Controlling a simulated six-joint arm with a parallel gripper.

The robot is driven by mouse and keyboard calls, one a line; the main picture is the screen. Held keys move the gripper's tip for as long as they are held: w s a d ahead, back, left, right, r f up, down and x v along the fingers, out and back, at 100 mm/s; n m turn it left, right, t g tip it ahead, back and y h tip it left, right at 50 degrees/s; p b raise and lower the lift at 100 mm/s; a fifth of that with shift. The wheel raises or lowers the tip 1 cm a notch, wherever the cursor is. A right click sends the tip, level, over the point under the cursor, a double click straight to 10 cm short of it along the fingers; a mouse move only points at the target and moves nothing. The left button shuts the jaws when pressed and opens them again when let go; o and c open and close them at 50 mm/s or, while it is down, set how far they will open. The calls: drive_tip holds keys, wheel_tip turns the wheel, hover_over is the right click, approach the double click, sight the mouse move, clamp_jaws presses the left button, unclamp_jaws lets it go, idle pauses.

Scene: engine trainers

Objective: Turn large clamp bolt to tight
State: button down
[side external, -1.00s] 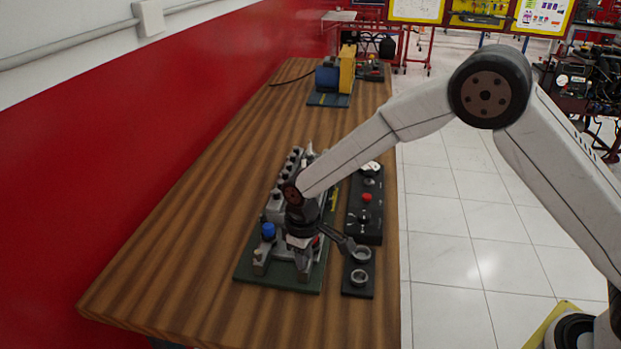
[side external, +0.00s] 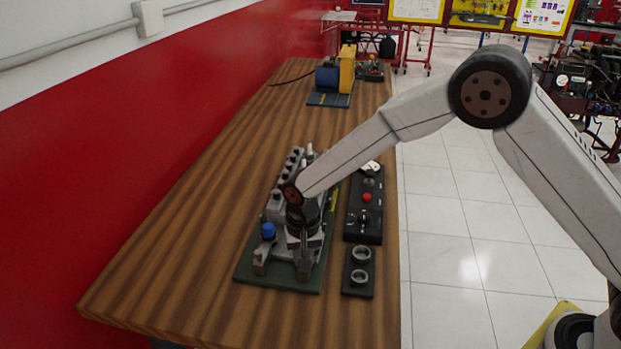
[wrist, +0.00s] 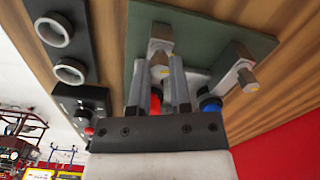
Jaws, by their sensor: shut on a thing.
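The engine trainer, a grey metal block on a green base plate (side external: 246,275), sits on the wooden bench. In the wrist view a metal clamp bolt (wrist: 159,68) with a hex head shows between the fingers of my gripper (wrist: 159,76). The fingers are shut on it, one on each side. In the side view my gripper (side external: 304,262) points down over the front part of the trainer and hides the bolt. A second clamp bolt (wrist: 246,80) stands to the right in the wrist view, apart from my fingers. The bolt's tightness cannot be read.
A blue cap (side external: 268,230) and a partly hidden red part (wrist: 183,98) are close to my gripper. Right of the trainer lie a black control panel with a red button (side external: 367,197) and a plate with two rings (side external: 361,254). The bench's left side is clear.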

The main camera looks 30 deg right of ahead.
drive_tip(key=m, duration=0.4)
idle(0.4)
drive_tip(key=c, duration=0.5)
unclamp_jaws()
drive_tip(key=shift+c, duration=0.2)
drive_tip(key=shift+r, duration=0.1)
drive_tip(key=shift+r, duration=3.85)
